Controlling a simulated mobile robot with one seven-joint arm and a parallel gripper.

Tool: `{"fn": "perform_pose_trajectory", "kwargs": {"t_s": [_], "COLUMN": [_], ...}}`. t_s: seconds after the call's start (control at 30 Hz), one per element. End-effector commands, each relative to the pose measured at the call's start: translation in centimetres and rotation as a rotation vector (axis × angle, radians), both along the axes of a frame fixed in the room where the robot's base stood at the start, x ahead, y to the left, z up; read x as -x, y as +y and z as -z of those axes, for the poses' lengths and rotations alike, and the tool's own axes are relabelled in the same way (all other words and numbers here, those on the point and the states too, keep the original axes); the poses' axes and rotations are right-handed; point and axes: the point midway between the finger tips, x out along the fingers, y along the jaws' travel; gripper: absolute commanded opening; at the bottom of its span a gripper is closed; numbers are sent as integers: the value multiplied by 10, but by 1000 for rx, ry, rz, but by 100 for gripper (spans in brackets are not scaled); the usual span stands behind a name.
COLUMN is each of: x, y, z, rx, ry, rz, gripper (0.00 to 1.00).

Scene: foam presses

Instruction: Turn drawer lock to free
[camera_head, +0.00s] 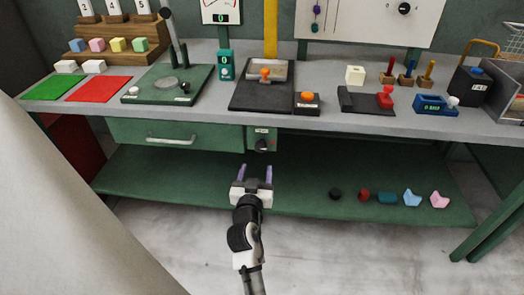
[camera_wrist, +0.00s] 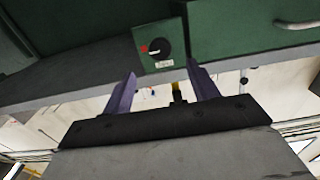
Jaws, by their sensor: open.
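The drawer lock is a round black knob (camera_head: 262,144) on a small green panel (camera_head: 251,133), just right of the green drawer (camera_head: 215,134) with its pale handle (camera_head: 170,140). In the wrist view the knob (camera_wrist: 158,47) shows between and beyond my fingertips, with a red mark beside it and a small label too small to read. The drawer handle (camera_wrist: 299,24) is at the right there; the drawer looks closed. My gripper (camera_head: 255,168) is open and empty, in front of and below the knob, with its two purple fingers apart. It appears not to touch the knob.
The grey bench top (camera_head: 220,113) above carries a foam press (camera_head: 263,85), a green board (camera_head: 168,85) and other tools. The green lower shelf (camera_head: 300,185) holds several small coloured pieces at the right. The space around my gripper looks clear.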

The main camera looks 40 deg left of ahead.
Motion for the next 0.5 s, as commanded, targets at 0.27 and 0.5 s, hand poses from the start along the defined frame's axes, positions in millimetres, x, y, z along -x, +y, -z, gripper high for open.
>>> {"fn": "perform_pose_trajectory", "kwargs": {"t_s": [0.27,0.5], "x": [-50,-72], "y": [31,45], "z": [-4,-1], "rx": [-1,0], "ry": [0,0], "rz": [0,0], "gripper": [59,59]}}
